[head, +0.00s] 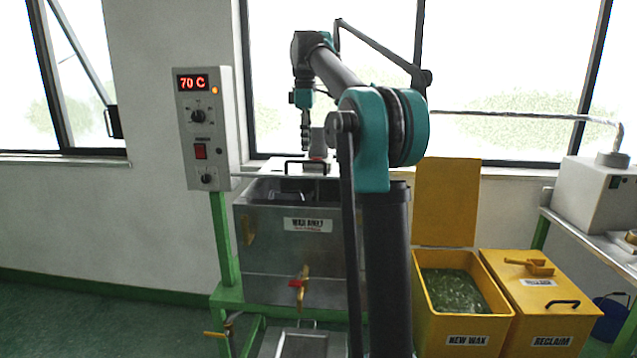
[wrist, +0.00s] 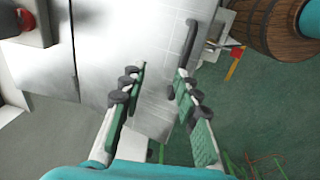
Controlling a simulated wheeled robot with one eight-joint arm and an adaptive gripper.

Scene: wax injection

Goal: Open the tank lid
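The tank (head: 267,262) is a metal box on a green frame, with a brass tap low on its front. Its metal lid (head: 262,170) has a dark bar handle (head: 305,164) on top. In the wrist view the lid (wrist: 125,35) fills the upper middle, and the handle (wrist: 190,42) lies just ahead of the right finger. My gripper (head: 304,151) points down above the lid, near the handle. In the wrist view my gripper (wrist: 160,74) is open, with a gap between its green pads and nothing held. Whether a finger touches the handle cannot be told.
A control box (head: 202,128) reading 70 C stands left of the tank. Yellow bins for new wax (head: 465,340) and reclaim (head: 552,324) stand to the right. A wooden barrel (wrist: 270,22) shows at the upper right of the wrist view. Floor at left is clear.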

